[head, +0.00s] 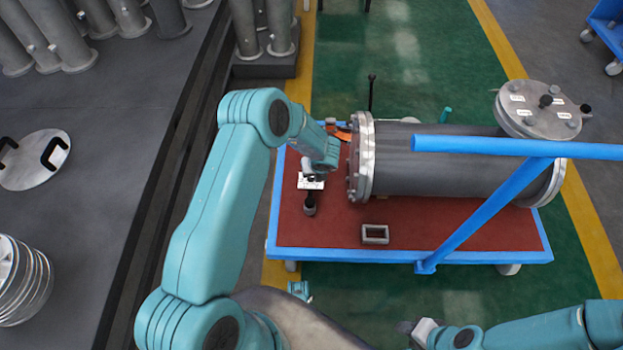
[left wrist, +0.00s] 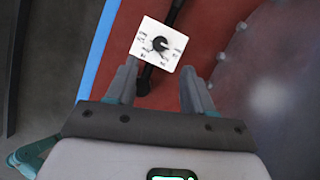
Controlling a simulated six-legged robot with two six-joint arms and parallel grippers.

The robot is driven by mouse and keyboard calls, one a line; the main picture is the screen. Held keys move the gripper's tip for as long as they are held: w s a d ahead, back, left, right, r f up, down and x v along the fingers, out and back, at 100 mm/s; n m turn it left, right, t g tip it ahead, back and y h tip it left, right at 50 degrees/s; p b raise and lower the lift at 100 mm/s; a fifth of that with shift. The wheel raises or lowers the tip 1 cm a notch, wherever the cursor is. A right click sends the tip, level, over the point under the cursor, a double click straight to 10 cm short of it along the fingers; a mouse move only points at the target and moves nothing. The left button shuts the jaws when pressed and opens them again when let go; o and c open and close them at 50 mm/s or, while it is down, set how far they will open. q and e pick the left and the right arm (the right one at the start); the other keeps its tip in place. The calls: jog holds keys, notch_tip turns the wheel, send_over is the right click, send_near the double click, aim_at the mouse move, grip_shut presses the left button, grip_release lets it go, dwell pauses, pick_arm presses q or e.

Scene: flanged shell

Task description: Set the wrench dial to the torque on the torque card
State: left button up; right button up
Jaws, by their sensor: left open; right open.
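The wrench dial is a white square plate (left wrist: 158,44) with a black central knob and small printed numbers around it, too small to read. It also shows in the head view, where the dial (head: 311,183) lies on the red top of the cart. The dark wrench shaft (left wrist: 146,80) runs under the plate. My right gripper (head: 418,329) is open and empty at the bottom of the head view, away from the cart. I cannot identify the torque card.
A grey flanged shell (head: 435,155) lies on the blue-framed cart (head: 400,255), to the right of the dial. A round lid (head: 540,108) with white tags sits at its far right. A small grey frame (head: 375,234) lies in front. A blue bar crosses the right side.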

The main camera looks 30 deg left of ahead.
aim_at(312, 179)
pick_arm(q)
jog(key=b+x, duration=0.2)
jog(key=x, duration=0.7)
jog(key=shift+c, duration=0.3)
grip_shut()
